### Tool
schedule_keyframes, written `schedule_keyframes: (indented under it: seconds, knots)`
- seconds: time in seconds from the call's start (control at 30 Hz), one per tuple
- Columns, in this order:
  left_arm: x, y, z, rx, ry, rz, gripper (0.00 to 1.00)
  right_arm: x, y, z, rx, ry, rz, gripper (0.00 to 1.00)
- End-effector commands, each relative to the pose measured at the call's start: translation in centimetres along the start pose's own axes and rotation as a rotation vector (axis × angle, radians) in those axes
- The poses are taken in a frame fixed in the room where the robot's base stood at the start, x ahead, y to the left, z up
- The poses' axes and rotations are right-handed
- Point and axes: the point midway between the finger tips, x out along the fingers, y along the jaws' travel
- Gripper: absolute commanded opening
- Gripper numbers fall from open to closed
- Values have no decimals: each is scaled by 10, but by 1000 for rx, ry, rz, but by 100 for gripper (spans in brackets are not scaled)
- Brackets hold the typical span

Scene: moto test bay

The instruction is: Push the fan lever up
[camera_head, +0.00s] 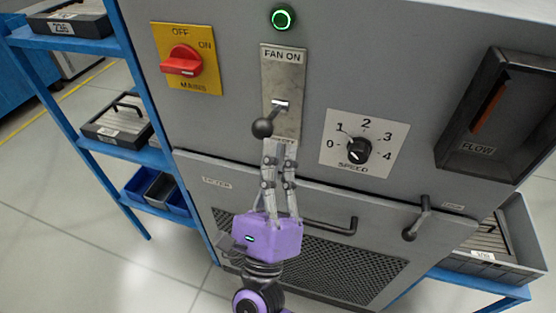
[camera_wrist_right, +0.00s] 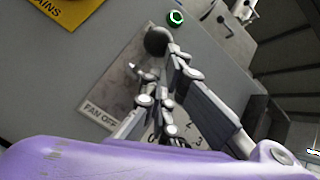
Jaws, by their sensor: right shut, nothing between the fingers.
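The fan lever (camera_head: 262,128) has a round black knob on a short shaft that comes out of a slot in the metal plate (camera_head: 285,72) marked FAN ON at its top. The knob hangs below and left of the slot, on the lower half of the plate. My right gripper (camera_head: 281,143) is shut and empty, with its fingertips just below and right of the knob, covering part of the lower label. In the wrist view the black knob (camera_wrist_right: 157,41) shows close beyond the fingertips (camera_wrist_right: 168,56); I cannot tell whether they touch. My left gripper is not in view.
A red mains switch (camera_head: 182,62) is left of the plate, and a speed dial (camera_head: 358,150) is to its right. A green-lit ring (camera_head: 283,18) is above. A door handle (camera_head: 330,225) and latch (camera_head: 418,215) stick out below. A flow gauge (camera_head: 497,108) protrudes at right.

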Motion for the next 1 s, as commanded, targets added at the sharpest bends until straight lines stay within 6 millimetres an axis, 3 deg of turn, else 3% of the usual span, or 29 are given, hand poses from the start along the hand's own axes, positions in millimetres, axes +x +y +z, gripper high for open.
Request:
schedule_keyframes:
  seconds: [0.3,1.0]
  knots:
    - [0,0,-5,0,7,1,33,10,-7,12,1,0,0,0]
    - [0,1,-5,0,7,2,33,13,-9,16,0,-1,0,0]
